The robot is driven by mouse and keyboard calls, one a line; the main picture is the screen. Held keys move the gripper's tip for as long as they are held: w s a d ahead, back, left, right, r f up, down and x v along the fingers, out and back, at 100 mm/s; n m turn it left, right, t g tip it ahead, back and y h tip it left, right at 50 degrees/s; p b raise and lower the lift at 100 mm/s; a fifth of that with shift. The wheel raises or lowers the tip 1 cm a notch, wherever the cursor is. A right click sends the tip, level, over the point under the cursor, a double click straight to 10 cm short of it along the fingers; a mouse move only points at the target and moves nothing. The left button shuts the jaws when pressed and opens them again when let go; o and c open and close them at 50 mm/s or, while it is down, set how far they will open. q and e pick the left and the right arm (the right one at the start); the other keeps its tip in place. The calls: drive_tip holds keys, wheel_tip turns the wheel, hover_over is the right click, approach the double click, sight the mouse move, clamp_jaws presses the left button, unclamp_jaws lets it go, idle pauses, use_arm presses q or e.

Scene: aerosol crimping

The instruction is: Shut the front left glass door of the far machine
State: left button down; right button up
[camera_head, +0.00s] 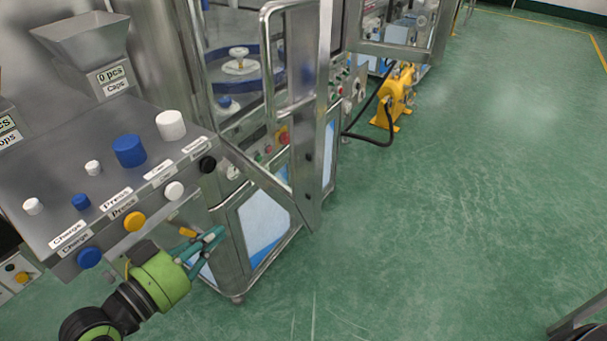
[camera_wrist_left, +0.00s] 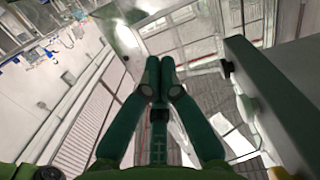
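A machine with a blue round table (camera_head: 245,84) inside stands behind the grey console. A steel-framed glass door (camera_head: 292,103) at its front stands swung out, away from the machine body. Farther back, another framed glass panel (camera_head: 395,50) stands out at the top of the head view; I cannot tell which machine it belongs to. My left gripper (camera_head: 219,234) is low beside the console, apart from both doors. Its teal fingers also show in the left wrist view (camera_wrist_left: 160,78), tips together with nothing between them. My right gripper is not in view.
The grey console (camera_head: 110,185) with blue, white and yellow knobs and a steel hopper (camera_head: 85,38) stands close above my left arm. A yellow device (camera_head: 396,95) with a black hose is on the floor farther back.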

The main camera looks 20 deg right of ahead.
use_arm(q)
drive_tip(key=s+d+r+m+g+h, duration=0.3)
drive_tip(key=s+r, duration=0.4)
drive_tip(key=r, duration=0.1)
drive_tip(key=p, duration=0.7)
approach(304, 188)
drive_tip(key=d+r, duration=0.5)
drive_tip(key=d, duration=0.2)
drive_tip(key=shift+d+f, duration=0.4)
